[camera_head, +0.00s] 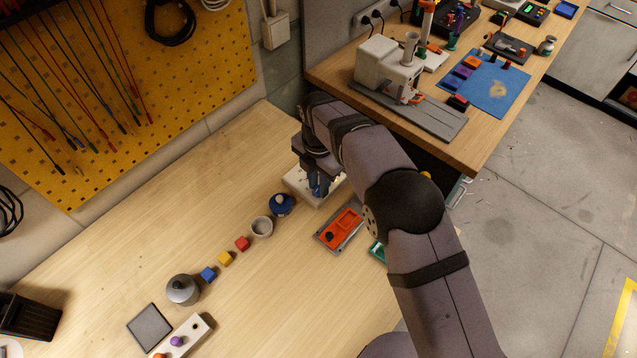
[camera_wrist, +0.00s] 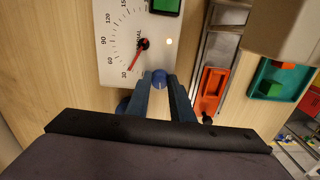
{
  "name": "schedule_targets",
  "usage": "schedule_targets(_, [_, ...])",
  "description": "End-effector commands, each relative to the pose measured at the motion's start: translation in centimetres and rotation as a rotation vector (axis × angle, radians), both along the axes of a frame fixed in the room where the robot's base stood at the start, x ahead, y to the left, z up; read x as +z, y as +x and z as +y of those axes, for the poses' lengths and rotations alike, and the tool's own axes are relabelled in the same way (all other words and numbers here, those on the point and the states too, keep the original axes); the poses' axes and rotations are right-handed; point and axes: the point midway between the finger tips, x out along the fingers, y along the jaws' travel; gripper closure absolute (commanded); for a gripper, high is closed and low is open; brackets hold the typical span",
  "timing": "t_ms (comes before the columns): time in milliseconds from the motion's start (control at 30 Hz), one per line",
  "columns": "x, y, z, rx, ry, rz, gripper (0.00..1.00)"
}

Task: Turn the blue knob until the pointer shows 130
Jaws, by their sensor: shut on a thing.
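The white dial panel (camera_head: 297,184) lies flat on the wooden bench under my gripper (camera_head: 319,188), and it also shows in the wrist view (camera_wrist: 112,45). Its scale reads 30, 60, 90, 120 and 150. The red pointer (camera_wrist: 136,60) points close to the 30 mark. The blue knob (camera_wrist: 159,77) is at the panel's near edge in the wrist view. My gripper (camera_wrist: 160,82) is shut on it, one blue finger on each side. In the head view the knob is hidden by my gripper.
An orange-and-grey box (camera_head: 340,229) lies just right of the panel. Small cubes (camera_head: 242,243) and a lidded pot (camera_head: 182,289) lie farther left.

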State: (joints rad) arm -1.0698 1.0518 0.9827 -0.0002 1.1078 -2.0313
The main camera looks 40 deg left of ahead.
Motion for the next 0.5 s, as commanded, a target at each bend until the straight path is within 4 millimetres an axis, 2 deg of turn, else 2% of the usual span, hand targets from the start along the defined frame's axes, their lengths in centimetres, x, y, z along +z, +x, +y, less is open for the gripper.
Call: schedule_targets(500, [0.0,0.05,-0.05,-0.445,0.002,-0.002,1.0])
